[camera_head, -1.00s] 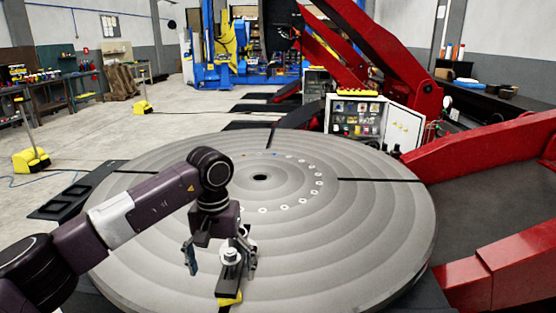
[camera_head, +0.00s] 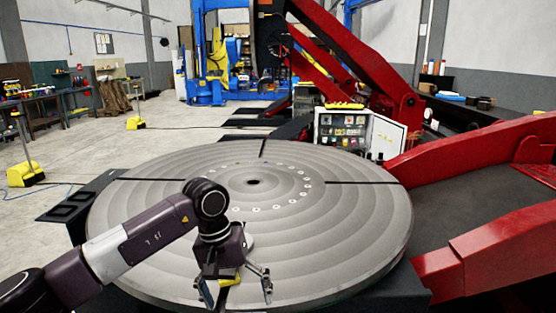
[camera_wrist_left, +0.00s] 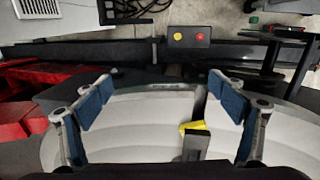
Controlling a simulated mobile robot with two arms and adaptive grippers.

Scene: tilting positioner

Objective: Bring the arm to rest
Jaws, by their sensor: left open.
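My left arm reaches in from the left over the large round grey positioner table (camera_head: 330,235). My left gripper (camera_head: 237,290) points down at the table's near edge, with its two fingers spread apart and nothing between them. Its blue-padded fingers also show wide apart in the left wrist view (camera_wrist_left: 162,108). A yellow piece (camera_head: 229,281) shows behind the gripper. In the wrist view this yellow piece (camera_wrist_left: 192,127) lies beside a dark grey block, below the fingers. The gripper hides most of the block in the head view. My right gripper is not in view.
Red positioner arms (camera_head: 470,150) flank the table on the right. A white control cabinet (camera_head: 345,132) stands behind it. A yellow-based stand (camera_head: 25,173) is on the floor at the left. Open floor lies at the back left.

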